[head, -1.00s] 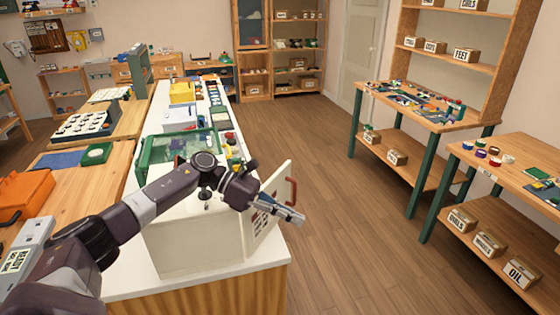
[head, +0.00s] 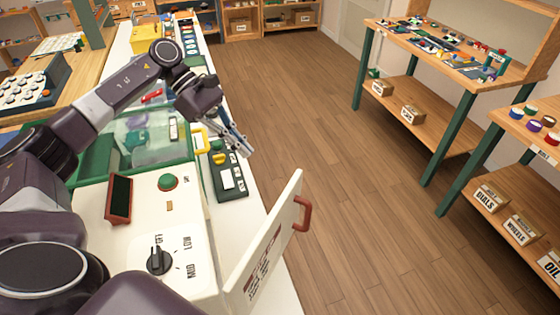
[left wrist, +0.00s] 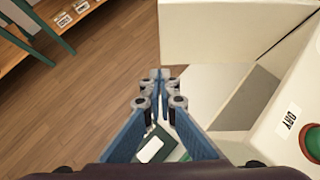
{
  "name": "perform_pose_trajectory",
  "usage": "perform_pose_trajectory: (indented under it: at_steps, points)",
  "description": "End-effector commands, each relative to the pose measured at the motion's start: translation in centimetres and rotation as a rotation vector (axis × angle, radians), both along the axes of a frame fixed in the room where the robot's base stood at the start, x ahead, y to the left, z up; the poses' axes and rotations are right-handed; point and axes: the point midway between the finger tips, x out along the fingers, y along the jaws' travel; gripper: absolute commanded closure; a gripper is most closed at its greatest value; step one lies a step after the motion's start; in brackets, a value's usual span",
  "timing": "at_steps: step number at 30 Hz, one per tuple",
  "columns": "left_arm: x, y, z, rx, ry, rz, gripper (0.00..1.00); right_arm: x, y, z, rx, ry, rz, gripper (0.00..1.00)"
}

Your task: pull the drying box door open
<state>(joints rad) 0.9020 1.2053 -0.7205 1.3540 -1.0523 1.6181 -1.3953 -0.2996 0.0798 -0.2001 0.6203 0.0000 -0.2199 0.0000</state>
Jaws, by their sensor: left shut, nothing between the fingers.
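The drying box (head: 150,215) is white, with a black dial and a green button on top, at the lower left of the head view. Its door (head: 262,255) stands open, swung out to the right, with a red handle (head: 303,214) on its outer side. The door also shows as a pale panel at the top of the left wrist view (left wrist: 225,25), next to the box (left wrist: 285,110). My left gripper (head: 246,148) is shut and empty, beyond the door and apart from the handle. My right gripper is not in view.
A green-edged clear case (head: 140,140) and a dark green device (head: 226,172) with a yellow knob stand on the counter behind the box. The wooden floor (head: 330,130) to the right is clear. Shelved tables (head: 430,50) stand further right.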

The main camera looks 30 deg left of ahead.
Motion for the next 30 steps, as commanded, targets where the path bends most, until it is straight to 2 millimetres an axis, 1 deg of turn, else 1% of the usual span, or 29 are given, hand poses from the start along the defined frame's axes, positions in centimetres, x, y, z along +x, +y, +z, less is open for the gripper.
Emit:
perform_pose_trajectory:
  at_steps: [1, 4, 8, 11, 20, 24, 27, 30]
  points:
    - [-0.1, 0.0, -0.2, 0.003, -0.001, -0.003, 1.00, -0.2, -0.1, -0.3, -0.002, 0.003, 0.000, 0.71]
    - [-0.1, -0.2, -0.4, 0.005, 0.000, -0.005, 1.00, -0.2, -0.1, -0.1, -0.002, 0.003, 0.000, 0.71]
    - [-0.1, -1.2, -1.2, 0.005, 0.002, -0.006, 1.00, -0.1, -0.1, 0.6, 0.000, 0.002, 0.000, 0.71]
    - [-0.1, -2.5, -2.4, 0.004, 0.003, -0.007, 1.00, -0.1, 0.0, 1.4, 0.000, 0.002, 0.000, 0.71]
    - [0.2, -7.2, -6.8, 0.002, 0.001, -0.006, 1.00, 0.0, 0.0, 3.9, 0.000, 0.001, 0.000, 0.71]
    - [0.4, -9.3, -6.7, 0.002, -0.002, -0.006, 1.00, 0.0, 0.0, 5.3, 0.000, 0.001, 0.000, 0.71]
    - [0.4, -10.3, -6.8, 0.002, -0.002, -0.005, 1.00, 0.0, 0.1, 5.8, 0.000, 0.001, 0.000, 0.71]
    - [0.5, -10.8, -7.0, 0.003, -0.001, -0.004, 1.00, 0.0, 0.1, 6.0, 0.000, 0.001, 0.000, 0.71]
